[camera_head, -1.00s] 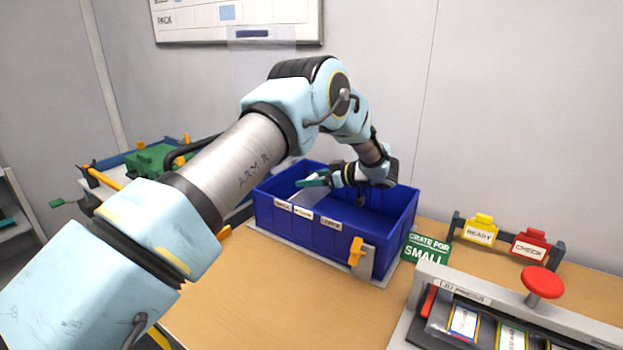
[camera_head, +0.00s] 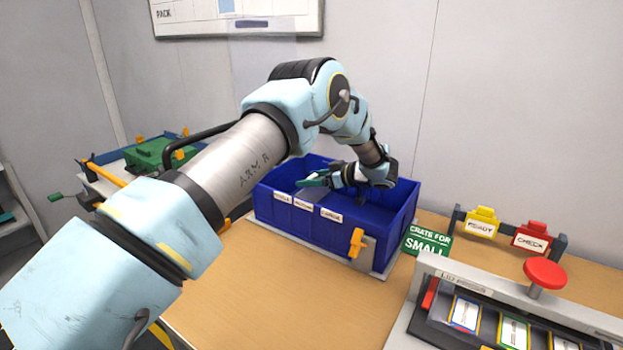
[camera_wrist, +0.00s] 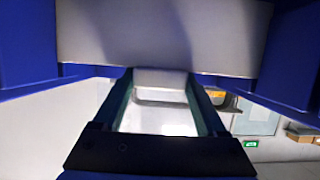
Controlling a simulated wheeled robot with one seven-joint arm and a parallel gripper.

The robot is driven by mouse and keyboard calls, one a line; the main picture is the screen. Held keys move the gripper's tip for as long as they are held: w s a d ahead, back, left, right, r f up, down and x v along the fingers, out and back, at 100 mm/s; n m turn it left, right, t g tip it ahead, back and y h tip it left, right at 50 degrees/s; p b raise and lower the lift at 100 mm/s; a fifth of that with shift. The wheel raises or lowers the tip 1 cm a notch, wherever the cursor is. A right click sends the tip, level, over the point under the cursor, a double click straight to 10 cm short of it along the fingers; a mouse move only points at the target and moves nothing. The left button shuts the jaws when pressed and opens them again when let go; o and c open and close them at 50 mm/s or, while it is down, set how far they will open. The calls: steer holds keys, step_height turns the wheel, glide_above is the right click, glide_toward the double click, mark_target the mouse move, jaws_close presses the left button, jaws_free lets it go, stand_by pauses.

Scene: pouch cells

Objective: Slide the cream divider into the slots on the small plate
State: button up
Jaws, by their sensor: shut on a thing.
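My gripper (camera_head: 314,182) reaches into the blue crate (camera_head: 340,236), near its left end. In the wrist view its two dark green fingers (camera_wrist: 158,105) are shut on a pale tab of the cream divider (camera_wrist: 160,40). The divider spans the view between the blue crate walls. In the head view only a small pale part of the divider shows below the fingers. Three plates with blurred lettering line the crate's front rim; the leftmost (camera_head: 283,197) seems to be the small one. The slots and the divider's lower edge are hidden, so I cannot tell whether they meet.
A green sign reading "CRATE FOR SMALL" (camera_head: 427,242) stands right of the crate. A press with a red knob (camera_head: 545,273) is at the front right, with READY (camera_head: 482,223) and CHECK (camera_head: 532,238) tags behind it. Bare table lies in front of the crate.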

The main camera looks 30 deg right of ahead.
steer(key=shift+f, duration=0.15)
steer(key=o, duration=1.5)
steer(key=b+v, duration=0.3)
steer(key=v, duration=0.8)
